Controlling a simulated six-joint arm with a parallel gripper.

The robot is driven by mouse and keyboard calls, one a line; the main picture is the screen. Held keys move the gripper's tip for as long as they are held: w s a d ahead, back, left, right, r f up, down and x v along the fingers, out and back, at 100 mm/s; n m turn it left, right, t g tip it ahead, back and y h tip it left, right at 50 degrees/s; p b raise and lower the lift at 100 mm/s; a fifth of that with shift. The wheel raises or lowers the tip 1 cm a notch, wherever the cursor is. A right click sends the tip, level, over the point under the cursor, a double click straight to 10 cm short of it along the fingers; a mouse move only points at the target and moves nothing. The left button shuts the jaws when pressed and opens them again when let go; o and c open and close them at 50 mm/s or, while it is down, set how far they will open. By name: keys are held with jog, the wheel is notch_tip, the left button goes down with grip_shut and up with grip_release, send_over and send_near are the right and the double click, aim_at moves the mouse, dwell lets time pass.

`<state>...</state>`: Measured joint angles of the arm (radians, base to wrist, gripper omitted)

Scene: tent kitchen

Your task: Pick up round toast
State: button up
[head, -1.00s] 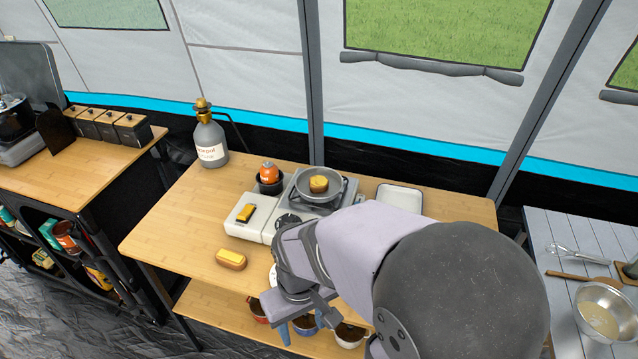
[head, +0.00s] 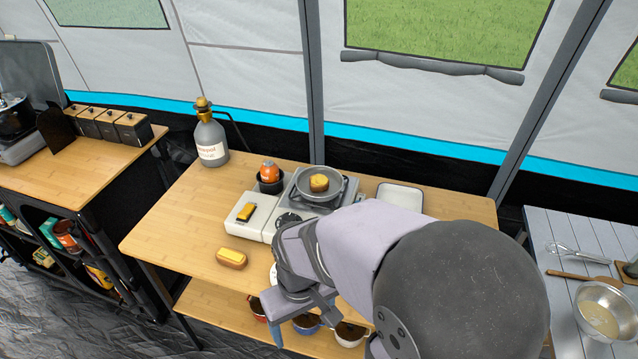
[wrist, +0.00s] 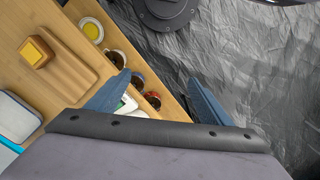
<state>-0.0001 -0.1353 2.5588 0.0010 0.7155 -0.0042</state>
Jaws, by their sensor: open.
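A yellow-topped brown piece (wrist: 36,51) sits on a wooden board (wrist: 62,75) in the wrist view; I cannot tell which piece is the round toast. My gripper (head: 300,325) is at the table's front edge, left of my forearm and well short of the pan. In the wrist view my gripper (wrist: 158,90) has its two blue fingers wide apart with nothing between them. My arm hides part of the tabletop.
A white tray (head: 401,198) is right of the stove. Several cups, including a red one (wrist: 153,98), stand on the lower shelf.

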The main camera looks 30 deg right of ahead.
jog(key=w+a+r+m+t+b, duration=0.15)
jog(key=w+t, duration=0.35)
jog(key=w, duration=1.1)
jog(key=w+r+m+t+b, duration=0.15)
jog(key=w+t, duration=0.25)
jog(key=w, duration=1.2)
jog(key=w+d+r+m+t+h, duration=0.1)
jog(key=w+d+r+m, duration=0.1)
jog(key=w+d, duration=0.15)
jog(key=m+g+h+b, duration=0.2)
jog(key=m+g+h, duration=0.2)
jog(key=m+h, duration=0.55)
send_near(318, 179)
jog(key=shift+w+a+f+n+h, duration=0.2)
jog(key=shift+w+f+n+h, duration=0.5)
jog(key=shift+h, duration=0.25)
jog(key=shift+s+d+f+m+g, duration=0.15)
jog(key=shift+s+d+m+g, duration=0.15)
jog(key=shift+s+g, duration=0.15)
jog(key=shift+w+p+x, duration=0.15)
jog(key=shift+p+x, duration=0.25)
jog(key=shift+x, duration=1.4)
jog(key=shift+w+p+x, duration=0.15)
jog(key=shift+p+x, duration=0.25)
jog(key=shift+x, duration=1.4)
jog(key=shift+a, duration=0.15)
jog(key=c, duration=1.2)
jog(key=shift+c, duration=0.2)
notch_tip(318, 179, up, 10)
jog(key=b, duration=0.1)
